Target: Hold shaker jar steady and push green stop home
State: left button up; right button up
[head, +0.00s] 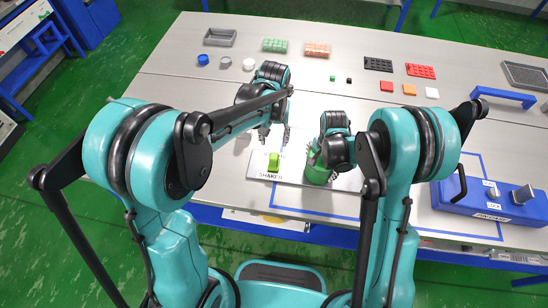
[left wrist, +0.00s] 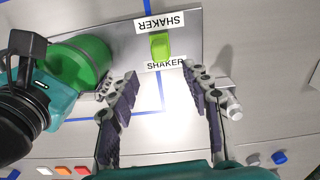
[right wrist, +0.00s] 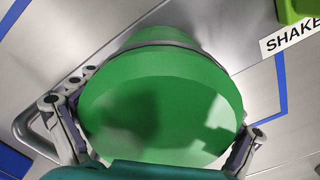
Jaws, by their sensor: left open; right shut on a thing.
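The shaker jar (right wrist: 160,105) is green and round and fills the right wrist view. It also shows in the head view (head: 317,174) and the left wrist view (left wrist: 88,62). My right gripper (head: 322,158) is shut on the jar, a finger on each side of it. The green stop (left wrist: 160,45) is a small bright block on a grey plate between two SHAKER labels; it also shows in the head view (head: 273,161). My left gripper (left wrist: 160,88) is open and empty, its fingertips a little short of the stop. In the head view it hangs behind the stop (head: 273,138).
A grey tray (head: 220,37), green and orange blocks, dark and red trays and small coloured pieces lie along the back. Blue tape lines mark the tabletop around the plate.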

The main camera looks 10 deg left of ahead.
aim_at(274, 156)
pick_arm(q)
jog(key=shift+f+m, duration=0.3)
jog(key=shift+f, duration=0.15)
notch_tip(274, 156, down, 11)
jog(key=shift+f, duration=0.15)
